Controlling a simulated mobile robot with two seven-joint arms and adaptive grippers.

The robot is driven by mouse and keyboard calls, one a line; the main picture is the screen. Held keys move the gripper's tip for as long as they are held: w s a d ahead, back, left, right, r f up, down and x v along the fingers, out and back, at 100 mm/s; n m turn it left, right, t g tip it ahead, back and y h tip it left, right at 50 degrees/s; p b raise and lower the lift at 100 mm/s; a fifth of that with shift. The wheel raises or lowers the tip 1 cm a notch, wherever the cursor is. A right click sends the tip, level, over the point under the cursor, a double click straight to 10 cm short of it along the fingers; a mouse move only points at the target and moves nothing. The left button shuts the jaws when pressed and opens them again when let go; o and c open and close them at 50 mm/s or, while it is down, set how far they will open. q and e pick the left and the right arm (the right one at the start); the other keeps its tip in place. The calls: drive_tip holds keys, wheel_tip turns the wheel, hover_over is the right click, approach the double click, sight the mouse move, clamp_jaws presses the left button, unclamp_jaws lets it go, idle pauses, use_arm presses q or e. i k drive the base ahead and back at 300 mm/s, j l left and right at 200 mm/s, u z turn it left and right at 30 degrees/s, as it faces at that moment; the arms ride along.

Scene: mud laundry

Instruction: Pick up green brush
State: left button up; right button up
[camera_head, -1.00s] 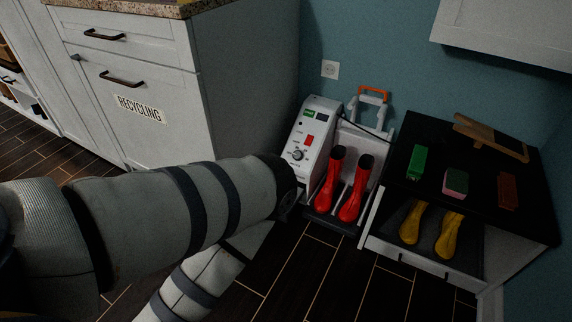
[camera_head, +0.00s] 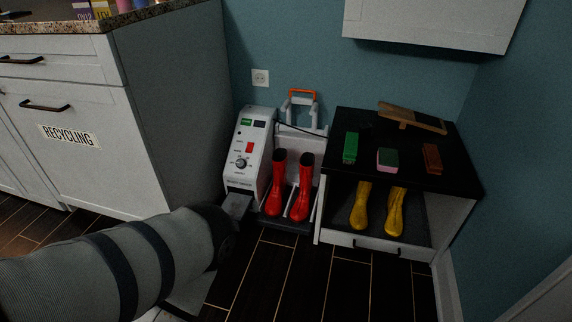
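The green brush (camera_head: 350,147) lies on the black top of a low cabinet (camera_head: 461,170), toward its left side. Beside it to the right are a green and pink sponge-like block (camera_head: 388,160) and a brown brush-like block (camera_head: 432,158). My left arm comes in from the lower left and ends in front of the white machine, well short of the cabinet and apart from the brush. My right gripper does not show.
Red boots (camera_head: 276,185) stand on a boot dryer (camera_head: 243,150) left of the cabinet. Yellow boots (camera_head: 395,212) sit on the shelf under the black top. A wall cupboard (camera_head: 430,22) hangs above. Dark floor (camera_head: 300,290) in front is clear.

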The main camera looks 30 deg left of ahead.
sight(352, 145)
drive_tip(key=i+l+u, duration=0.1)
drive_tip(key=i, duration=0.35)
drive_tip(key=i+l+u, duration=0.15)
drive_tip(key=i, duration=0.3)
drive_tip(key=i+l+u, duration=0.1)
drive_tip(key=i, duration=0.35)
drive_tip(key=i+l+u, duration=0.1)
drive_tip(key=i+l, duration=0.2)
drive_tip(key=i, duration=0.15)
